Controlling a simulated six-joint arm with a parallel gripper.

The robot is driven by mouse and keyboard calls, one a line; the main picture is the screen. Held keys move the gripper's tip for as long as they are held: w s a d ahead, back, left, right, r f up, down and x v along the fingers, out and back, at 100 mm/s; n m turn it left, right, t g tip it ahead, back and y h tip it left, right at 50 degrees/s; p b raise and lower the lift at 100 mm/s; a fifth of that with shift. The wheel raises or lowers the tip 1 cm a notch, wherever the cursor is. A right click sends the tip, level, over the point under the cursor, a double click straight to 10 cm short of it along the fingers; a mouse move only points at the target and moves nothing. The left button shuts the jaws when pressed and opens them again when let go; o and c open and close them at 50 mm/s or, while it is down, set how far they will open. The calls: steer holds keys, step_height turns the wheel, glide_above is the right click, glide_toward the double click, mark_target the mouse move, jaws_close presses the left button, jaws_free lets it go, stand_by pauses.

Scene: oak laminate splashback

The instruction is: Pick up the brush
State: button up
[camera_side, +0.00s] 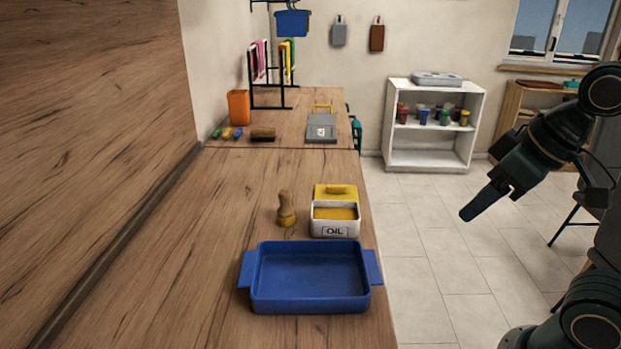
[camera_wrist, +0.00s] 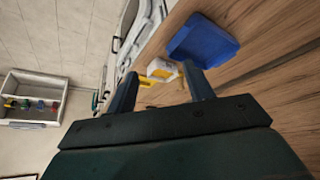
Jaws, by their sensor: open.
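The brush (camera_side: 286,209) has a tan wooden handle and stands upright on the wooden worktop, just left of a white box (camera_side: 335,222) labelled OIL with yellow contents. My gripper (camera_side: 468,214) is off to the right of the worktop, over the floor, well apart from the brush. In the wrist view my gripper (camera_wrist: 159,69) shows two separated fingers with nothing held between them. The white and yellow box (camera_wrist: 161,70) shows beyond the fingers.
A blue tray (camera_side: 311,308) sits in front of the box and brush. A wooden splashback (camera_side: 90,130) rises at the left. Farther back are an orange cup (camera_side: 238,107), a brown block-like item (camera_side: 262,134) and a black rack (camera_side: 252,85). The worktop left of the brush is clear.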

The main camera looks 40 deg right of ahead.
steer(key=w+r+n+g, duration=0.1)
steer(key=w+r, duration=0.4)
steer(key=w, duration=0.5)
steer(key=n+g, duration=0.3)
glide_above(285, 193)
steer(key=s, duration=0.1)
step_height(285, 193, down, 10)
steer(key=shift+s+d+y, duration=0.2)
steer(key=shift+d+y, duration=0.15)
steer(key=shift+y, duration=0.05)
steer(key=shift+f, duration=0.1)
steer(key=shift+w+a+f, duration=0.1)
steer(key=shift+w+f, duration=0.1)
steer(key=shift+f, duration=1.2)
steer(key=shift+w+a+f, duration=0.1)
steer(key=shift+w+f, duration=0.05)
steer(key=shift+f, duration=1.2)
steer(key=shift+w+a+f, duration=0.1)
steer(key=shift+w+f, duration=0.1)
steer(key=shift+f, duration=1.2)
